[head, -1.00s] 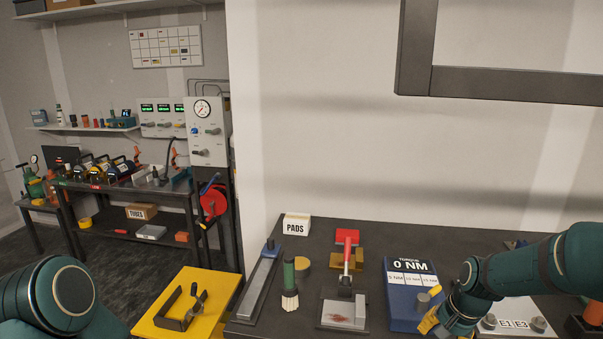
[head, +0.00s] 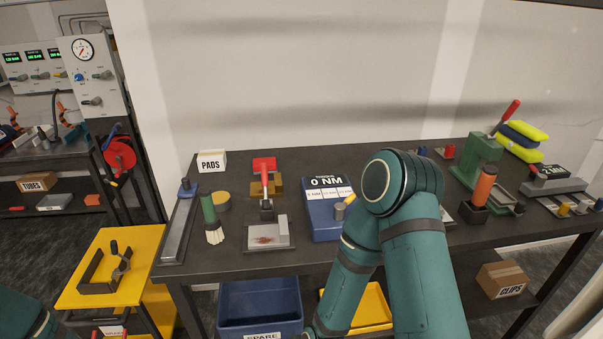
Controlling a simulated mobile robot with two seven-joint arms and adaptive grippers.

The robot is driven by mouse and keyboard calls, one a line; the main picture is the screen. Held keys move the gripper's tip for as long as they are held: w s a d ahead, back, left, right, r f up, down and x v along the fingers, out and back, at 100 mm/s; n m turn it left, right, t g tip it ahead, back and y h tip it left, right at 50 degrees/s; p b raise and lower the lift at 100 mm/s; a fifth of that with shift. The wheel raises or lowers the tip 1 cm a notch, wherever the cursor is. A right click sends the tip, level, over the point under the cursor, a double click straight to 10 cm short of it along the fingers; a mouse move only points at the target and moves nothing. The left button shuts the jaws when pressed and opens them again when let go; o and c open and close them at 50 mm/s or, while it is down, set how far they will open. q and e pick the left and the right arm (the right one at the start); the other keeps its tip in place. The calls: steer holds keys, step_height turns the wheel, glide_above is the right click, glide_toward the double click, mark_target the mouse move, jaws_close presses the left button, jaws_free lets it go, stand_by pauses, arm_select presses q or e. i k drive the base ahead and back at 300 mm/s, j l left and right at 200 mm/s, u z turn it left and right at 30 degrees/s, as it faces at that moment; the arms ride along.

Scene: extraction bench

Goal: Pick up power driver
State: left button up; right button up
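I cannot identify the power driver for certain. An upright tool with an orange, dark-topped grip (head: 485,184) stands in a black holder (head: 475,212) on the right part of the bench and may be it. My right arm rises in front of the bench, bends at about the middle and runs back down to the lower edge. The arm hides part of the bench right of the blue torque tester (head: 325,225). Only a bit of my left arm shows at the lower left; its gripper is out of view.
The dark bench (head: 390,262) also holds a green press (head: 482,160) with a red lever, a green-handled brush (head: 209,212) and a PADS box (head: 211,161). A yellow stand (head: 125,290) is at the left. A blue bin (head: 260,305) and a CLIPS box (head: 502,280) are below.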

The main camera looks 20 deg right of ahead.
mark_target(488, 175)
steer(key=z, duration=1.85)
